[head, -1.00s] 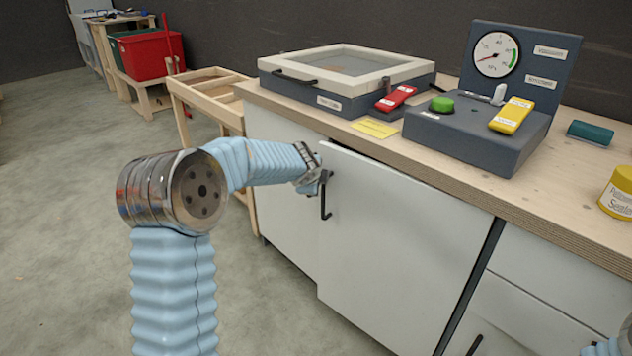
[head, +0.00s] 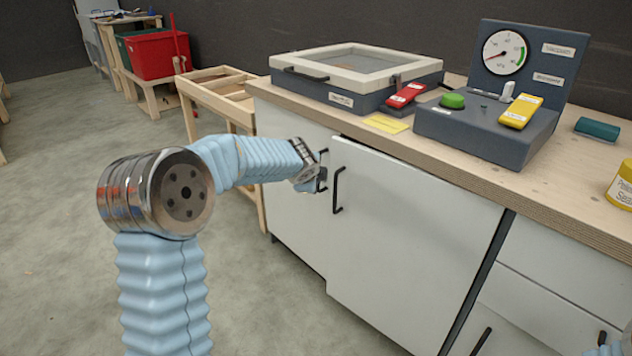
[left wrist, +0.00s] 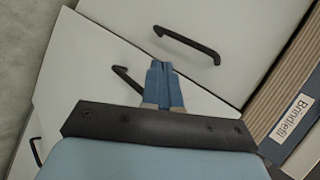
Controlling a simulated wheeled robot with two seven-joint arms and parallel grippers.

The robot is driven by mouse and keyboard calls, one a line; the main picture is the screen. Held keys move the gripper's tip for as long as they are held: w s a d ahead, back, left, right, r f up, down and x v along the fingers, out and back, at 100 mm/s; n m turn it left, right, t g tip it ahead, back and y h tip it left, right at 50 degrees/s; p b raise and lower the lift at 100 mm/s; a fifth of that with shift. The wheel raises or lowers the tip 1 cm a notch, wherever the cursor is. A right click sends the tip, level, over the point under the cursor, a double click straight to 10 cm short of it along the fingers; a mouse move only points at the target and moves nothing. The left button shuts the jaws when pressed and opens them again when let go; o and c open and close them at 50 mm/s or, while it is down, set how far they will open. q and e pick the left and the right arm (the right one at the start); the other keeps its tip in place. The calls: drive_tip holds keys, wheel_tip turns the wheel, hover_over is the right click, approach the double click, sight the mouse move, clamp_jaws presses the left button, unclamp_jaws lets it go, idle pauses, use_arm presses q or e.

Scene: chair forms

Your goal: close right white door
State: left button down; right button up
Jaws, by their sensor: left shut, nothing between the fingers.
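The right white door (head: 415,225) is the pale panel with a black bar handle (head: 338,190) near its left edge. It stands slightly proud of the left door (head: 288,190), with a dark gap along its top. My left gripper (head: 318,180) is beside the right door's left edge, just left of the handle. In the left wrist view, its blue fingers (left wrist: 163,80) are shut and empty, between the right door's handle (left wrist: 127,80) and the left door's handle (left wrist: 188,45). Contact with the door cannot be told. My right gripper is not clearly visible.
The wooden worktop (head: 440,160) overhangs the doors. On it stand a grey framed box (head: 350,90) and a gauge panel (head: 490,125). White drawers (head: 550,290) are right of the door. A wooden cart (head: 222,90) stands left; the floor (head: 60,230) there is open.

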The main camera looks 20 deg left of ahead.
use_arm(q)
drive_tip(key=s+a+r, duration=0.2)
drive_tip(key=s+r, duration=0.3)
drive_tip(key=m+t+h+b, duration=0.2)
drive_tip(key=m+t+h, duration=0.3)
drive_tip(key=m+h, duration=0.1)
approach(339, 160)
drive_tip(key=w+f, duration=0.1)
drive_tip(key=f, duration=0.1)
drive_tip(key=shift+w+d+p, duration=0.25)
drive_tip(key=shift+w+d, duration=0.05)
drive_tip(key=shift+w, duration=0.55)
drive_tip(key=shift+w+d+p, duration=0.2)
drive_tip(key=shift+w+d, duration=0.05)
drive_tip(key=shift+w, duration=0.6)
drive_tip(key=shift+w+d+p, duration=0.25)
drive_tip(key=shift+w+d, duration=0.05)
drive_tip(key=shift+w, duration=0.55)
use_arm(e)
drive_tip(key=shift+f, duration=0.3)
use_arm(q)
drive_tip(key=shift+r, duration=0.1)
